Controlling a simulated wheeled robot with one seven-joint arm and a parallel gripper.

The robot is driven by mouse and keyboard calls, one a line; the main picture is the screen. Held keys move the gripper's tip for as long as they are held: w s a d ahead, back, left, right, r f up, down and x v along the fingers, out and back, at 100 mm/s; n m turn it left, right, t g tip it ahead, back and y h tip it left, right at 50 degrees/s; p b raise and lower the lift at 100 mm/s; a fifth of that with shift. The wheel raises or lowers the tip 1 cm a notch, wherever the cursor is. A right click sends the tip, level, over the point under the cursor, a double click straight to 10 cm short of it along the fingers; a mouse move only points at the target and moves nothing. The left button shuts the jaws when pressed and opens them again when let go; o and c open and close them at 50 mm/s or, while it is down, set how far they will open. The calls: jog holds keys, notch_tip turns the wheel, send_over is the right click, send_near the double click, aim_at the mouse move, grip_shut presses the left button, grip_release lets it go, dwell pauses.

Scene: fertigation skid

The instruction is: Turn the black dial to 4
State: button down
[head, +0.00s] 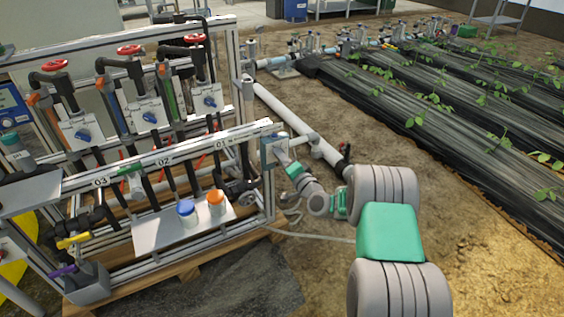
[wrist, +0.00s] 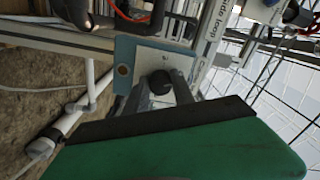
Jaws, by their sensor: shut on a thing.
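The black dial (wrist: 160,82) sits on a pale plate with a blue border (wrist: 124,70) in the wrist view. My gripper (wrist: 161,91) has one finger on each side of the dial and is shut on it. Faint marks show on the plate near the dial, too small to read, so I cannot tell the setting. In the head view my gripper (head: 284,161) reaches the plate (head: 269,151) at the right end of the skid's front rail. The dial is hidden there by my gripper.
Blue knobs on white plates (head: 149,117), red handwheels (head: 131,50) and pipes fill the skid to the left. A blue-lidded jar (head: 186,212) and an orange-lidded jar (head: 216,201) stand on a shelf (head: 153,232) below. A white pipe (head: 290,118) runs behind my gripper.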

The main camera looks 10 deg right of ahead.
jog(key=shift+n, duration=0.5)
jog(key=c, duration=1.1)
grip_release()
jog(key=shift+o, duration=0.2)
jog(key=shift+s+d, duration=0.1)
jog(key=p+v, duration=0.1)
jog(key=v, duration=0.6)
jog(key=shift+s, duration=0.25)
